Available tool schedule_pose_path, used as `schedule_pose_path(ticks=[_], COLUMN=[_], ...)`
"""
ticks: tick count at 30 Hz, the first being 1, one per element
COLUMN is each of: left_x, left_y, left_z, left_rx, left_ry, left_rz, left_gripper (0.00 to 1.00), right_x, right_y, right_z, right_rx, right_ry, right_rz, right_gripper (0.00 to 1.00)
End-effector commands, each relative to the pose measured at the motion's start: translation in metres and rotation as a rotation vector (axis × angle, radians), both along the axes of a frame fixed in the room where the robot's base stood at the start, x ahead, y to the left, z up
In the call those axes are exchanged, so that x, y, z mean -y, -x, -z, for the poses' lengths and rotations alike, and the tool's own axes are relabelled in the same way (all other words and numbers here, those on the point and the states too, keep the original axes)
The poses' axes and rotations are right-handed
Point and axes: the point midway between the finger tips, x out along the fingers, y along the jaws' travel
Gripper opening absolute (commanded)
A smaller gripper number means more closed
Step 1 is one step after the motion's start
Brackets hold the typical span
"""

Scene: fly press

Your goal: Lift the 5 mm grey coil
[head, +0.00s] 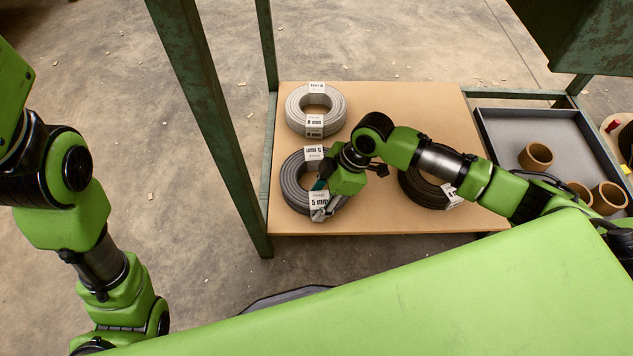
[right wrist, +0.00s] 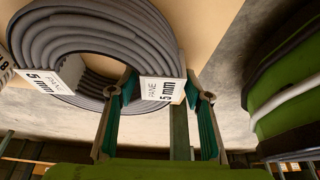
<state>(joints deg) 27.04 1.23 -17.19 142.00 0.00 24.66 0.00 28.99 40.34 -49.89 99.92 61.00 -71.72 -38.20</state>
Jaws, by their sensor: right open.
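The dark grey coil (head: 289,181) lies flat at the front left of the brown board, with white tags reading 5 mm on its far and near sides. My right gripper (head: 322,203) is over the coil's near side, partly hiding it. In the right wrist view the coil (right wrist: 42,45) fills the upper left. The right gripper (right wrist: 166,95) is open there, its two fingers on either side of the near 5 mm tag (right wrist: 163,90). I cannot tell whether the fingers touch the coil. My left arm shows at the left of the head view, but its gripper does not.
A light grey coil (head: 296,108) lies behind it on the brown board (head: 394,98). A black coil (head: 415,188) lies to the right, partly under my right arm. A grey tray (head: 505,125) with several brown rings stands further right. A green post (head: 215,115) rises at the left.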

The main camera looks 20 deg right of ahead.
Motion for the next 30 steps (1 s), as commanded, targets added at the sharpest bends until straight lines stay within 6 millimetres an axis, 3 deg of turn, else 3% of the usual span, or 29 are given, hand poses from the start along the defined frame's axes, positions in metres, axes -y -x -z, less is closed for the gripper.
schedule_pose_path(ticks=[5, 11, 30], left_x=[0.0, 0.0, -0.001], left_y=[0.0, 0.0, -0.003], left_z=[-0.001, -0.001, -0.005], left_rx=[0.001, 0.001, -0.01], left_ry=[0.0, 0.0, 0.005], left_rz=[0.0, 0.0, 0.003], left_gripper=[0.43, 0.43, 0.43], right_x=[0.0, 0.0, -0.001], right_y=[0.0, 0.0, -0.002], right_z=[-0.001, -0.001, -0.014], right_rx=[0.0, 0.0, 0.007], right_ry=[0.0, 0.0, -0.004], right_rz=[0.0, 0.0, -0.001], right_gripper=[0.46, 0.0, 0.0])
